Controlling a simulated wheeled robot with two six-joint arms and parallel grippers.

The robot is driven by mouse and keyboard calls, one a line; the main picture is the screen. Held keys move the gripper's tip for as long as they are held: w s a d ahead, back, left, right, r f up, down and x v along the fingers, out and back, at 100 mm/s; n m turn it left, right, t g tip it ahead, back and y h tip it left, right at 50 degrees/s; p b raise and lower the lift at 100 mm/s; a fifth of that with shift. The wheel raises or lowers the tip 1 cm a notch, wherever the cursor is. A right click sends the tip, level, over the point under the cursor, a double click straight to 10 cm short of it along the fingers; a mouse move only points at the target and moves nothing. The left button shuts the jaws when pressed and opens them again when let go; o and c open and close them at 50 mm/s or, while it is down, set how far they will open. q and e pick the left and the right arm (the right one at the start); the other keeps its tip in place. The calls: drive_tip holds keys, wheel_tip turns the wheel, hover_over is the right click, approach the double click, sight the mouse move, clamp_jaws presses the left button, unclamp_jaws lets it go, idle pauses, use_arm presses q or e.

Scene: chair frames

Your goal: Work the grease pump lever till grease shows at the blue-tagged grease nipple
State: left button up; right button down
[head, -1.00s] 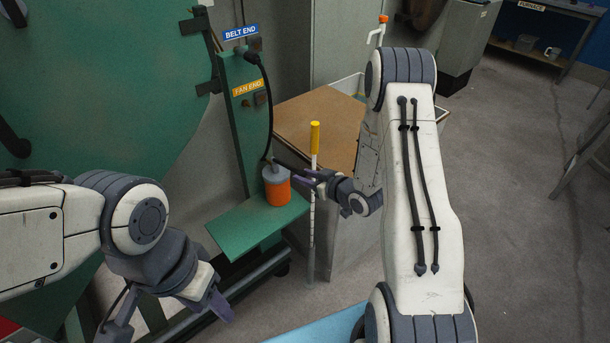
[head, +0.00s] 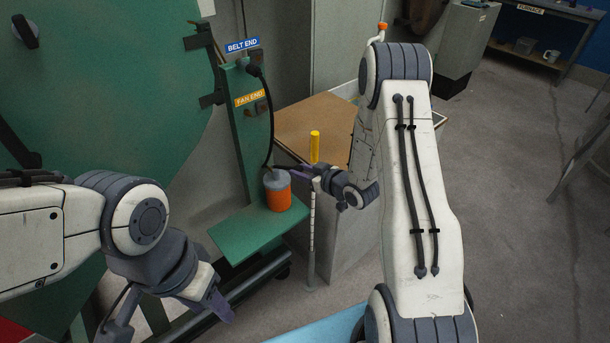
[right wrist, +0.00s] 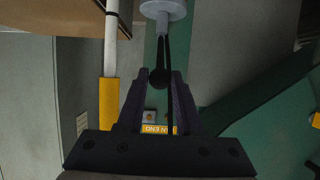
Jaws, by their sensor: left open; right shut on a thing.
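The grease pump (head: 278,194) is an orange pot with a grey top, standing on a green shelf (head: 258,222). Its dark lever sticks out to the right. My right gripper (head: 304,173) is shut on the lever's end; in the right wrist view its fingers close on a black knob (right wrist: 158,78). A black hose (head: 270,115) runs from the pump up to the fitting by the blue BELT END tag (head: 242,45). Grease there cannot be made out. The yellow FAN END tag (head: 252,97) is below. My left gripper (head: 170,322) is open and empty, at lower left.
A white pole with a yellow top (head: 315,146) stands close by my right gripper; it also shows in the right wrist view (right wrist: 109,100). A cabinet with a brown top (head: 310,118) is behind. A large green housing (head: 110,80) fills the left. Open floor lies right.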

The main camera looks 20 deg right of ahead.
drive_tip(key=shift+w+r, duration=0.1)
drive_tip(key=shift+r, duration=0.2)
drive_tip(key=shift+w+a+r+p, duration=0.15)
drive_tip(key=shift+w+r+p, duration=0.3)
drive_tip(key=shift+r, duration=0.25)
drive_tip(key=shift+f, duration=0.1)
